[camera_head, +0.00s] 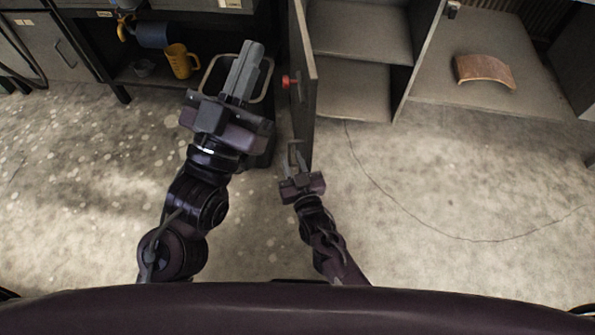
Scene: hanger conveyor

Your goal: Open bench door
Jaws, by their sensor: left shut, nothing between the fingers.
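The bench door (303,85) is a grey panel standing swung out from the bench, seen nearly edge-on. A red handle (290,81) is on its left face. The open bench compartment (360,65) shows bare shelves right of the door. My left gripper (248,66) is shut and empty, left of the door and apart from the handle in the picture. My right gripper (294,155) is low, by the door's near lower end. Its fingers are small, and I cannot tell whether they are open or whether they touch the door.
A dark bin with a pale rim (266,82) stands behind my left gripper. A curved brown piece (484,71) lies at the right. A thin cable crosses the otherwise clear floor (450,190).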

